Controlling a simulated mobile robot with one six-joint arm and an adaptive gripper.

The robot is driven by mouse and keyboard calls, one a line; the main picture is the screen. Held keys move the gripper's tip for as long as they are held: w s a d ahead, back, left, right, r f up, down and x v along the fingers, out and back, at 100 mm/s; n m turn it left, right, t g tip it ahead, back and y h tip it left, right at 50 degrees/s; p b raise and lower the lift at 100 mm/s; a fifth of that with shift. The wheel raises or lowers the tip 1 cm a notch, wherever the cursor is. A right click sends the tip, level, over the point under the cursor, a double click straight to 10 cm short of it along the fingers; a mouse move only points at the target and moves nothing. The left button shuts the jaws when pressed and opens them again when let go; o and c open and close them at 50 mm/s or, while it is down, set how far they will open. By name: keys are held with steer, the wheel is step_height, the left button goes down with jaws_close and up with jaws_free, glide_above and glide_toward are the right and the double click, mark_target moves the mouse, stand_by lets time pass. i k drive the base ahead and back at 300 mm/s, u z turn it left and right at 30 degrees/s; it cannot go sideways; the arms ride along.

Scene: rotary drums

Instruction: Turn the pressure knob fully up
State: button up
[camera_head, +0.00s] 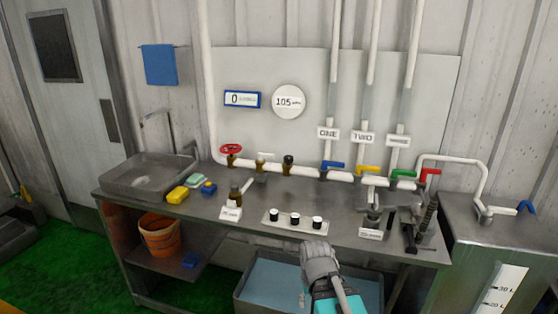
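No label reading "pressure" is legible, so I cannot tell which control is the pressure knob. A plate (285,226) on the counter's front carries three small black-and-white knobs, at left (273,215), middle (295,219) and right (317,223). On the white pipe behind are a red handwheel (231,149) and a dark brass fitting (288,163). A round white gauge (289,101) on the wall reads about 105. My gripper (318,246) is grey, in front of and below the right knob, apparently apart from it. Its fingers are too small to judge.
Blue (332,165), yellow (367,170), green (403,174) and red (431,172) valve handles line the pipe. A sink (148,180) and sponges (178,194) are at left. Clamp-like tools (420,226) stand at right. A water tub (265,285) sits below the counter.

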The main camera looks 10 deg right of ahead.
mark_target(288, 159)
steer(key=z, duration=0.1)
steer(key=i, duration=0.95)
steer(key=u, duration=0.05)
